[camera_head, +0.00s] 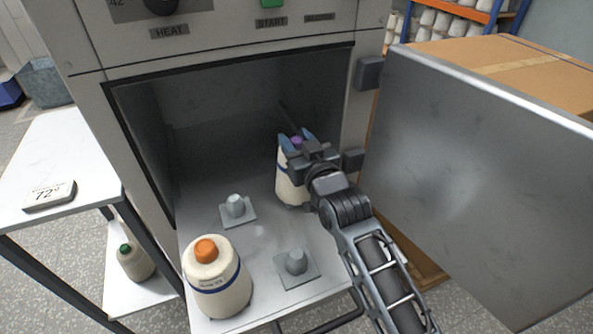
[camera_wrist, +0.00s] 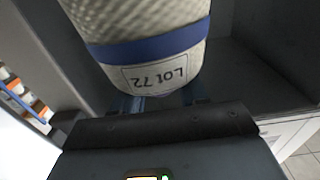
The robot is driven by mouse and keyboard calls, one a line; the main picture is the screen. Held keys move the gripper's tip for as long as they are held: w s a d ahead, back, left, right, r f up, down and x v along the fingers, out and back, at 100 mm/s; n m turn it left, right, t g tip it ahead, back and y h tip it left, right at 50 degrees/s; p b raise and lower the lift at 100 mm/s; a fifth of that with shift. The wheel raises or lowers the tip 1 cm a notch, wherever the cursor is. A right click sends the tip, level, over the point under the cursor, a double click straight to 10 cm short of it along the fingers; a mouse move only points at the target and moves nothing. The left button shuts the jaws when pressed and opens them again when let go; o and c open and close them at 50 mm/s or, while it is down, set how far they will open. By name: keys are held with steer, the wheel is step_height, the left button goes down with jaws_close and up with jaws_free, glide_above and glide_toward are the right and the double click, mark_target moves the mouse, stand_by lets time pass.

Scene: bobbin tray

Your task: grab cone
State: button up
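A cream yarn cone (camera_head: 290,183) with a blue band and a purple tip stands inside the open cabinet at the back right. My gripper (camera_head: 297,141) is at its top, with a blue finger on either side of the purple tip. In the wrist view the cone (camera_wrist: 145,25) fills the upper middle, its label reading LOT 72 upside down. The fingers (camera_wrist: 165,98) show at its lower edge, and the tip between them is hidden. Whether they press on it cannot be told. A second cone (camera_head: 217,285) with an orange tip stands at the front left.
Two empty pegs on square plates, one behind the orange-tipped cone (camera_head: 236,207) and one at front right (camera_head: 297,262), stand on the cabinet floor. The open door (camera_head: 480,180) flanks my arm on the right. A side table (camera_head: 60,155) with a 72° tag (camera_head: 50,195) is at left; a green-tipped cone (camera_head: 136,263) sits below.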

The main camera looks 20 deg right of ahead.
jaws_close()
steer(key=shift+r, duration=0.15)
stand_by(0.4)
